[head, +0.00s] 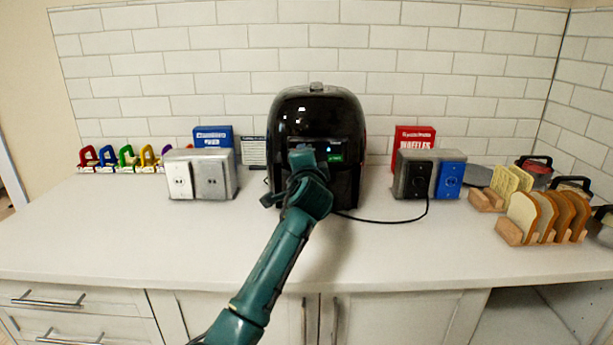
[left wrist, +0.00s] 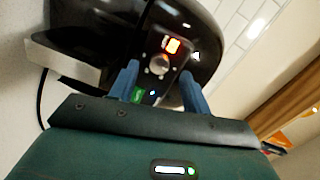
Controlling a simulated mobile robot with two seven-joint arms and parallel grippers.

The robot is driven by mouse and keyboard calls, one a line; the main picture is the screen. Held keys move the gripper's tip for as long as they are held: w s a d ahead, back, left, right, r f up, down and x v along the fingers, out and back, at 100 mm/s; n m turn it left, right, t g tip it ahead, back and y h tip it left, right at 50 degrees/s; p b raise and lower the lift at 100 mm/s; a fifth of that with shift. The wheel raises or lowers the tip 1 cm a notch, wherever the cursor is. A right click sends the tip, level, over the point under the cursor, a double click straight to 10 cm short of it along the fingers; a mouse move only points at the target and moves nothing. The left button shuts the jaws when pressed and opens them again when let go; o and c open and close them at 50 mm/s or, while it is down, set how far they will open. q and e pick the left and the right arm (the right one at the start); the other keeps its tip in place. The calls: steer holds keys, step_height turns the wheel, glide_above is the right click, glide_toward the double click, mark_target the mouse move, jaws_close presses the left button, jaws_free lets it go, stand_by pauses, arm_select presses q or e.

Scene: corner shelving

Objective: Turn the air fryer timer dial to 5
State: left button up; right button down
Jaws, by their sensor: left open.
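The black air fryer (head: 317,108) stands against the tiled wall at the middle of the counter. My left gripper (head: 302,160) is in front of its control panel and hides the dial in the head view. In the left wrist view the air fryer (left wrist: 108,40) fills the top. Its round silver timer dial (left wrist: 158,64) shows below a lit red-orange display (left wrist: 172,45). My left gripper (left wrist: 160,70) is open, with one blue finger on each side of the dial. I cannot tell whether the fingers touch it. The dial's numbers are not readable. My right gripper is not in view.
Grey outlet boxes stand left (head: 201,175) and right (head: 430,175) of the fryer. A black cord (head: 385,221) runs to the right box. Bread slices (head: 548,215) stand in a wooden rack at the right. The front counter (head: 120,240) is clear.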

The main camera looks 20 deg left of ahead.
arm_select(q)
steer(key=v, duration=1)
steer(key=shift+s+b, duration=0.3)
steer(key=shift+s, duration=0.05)
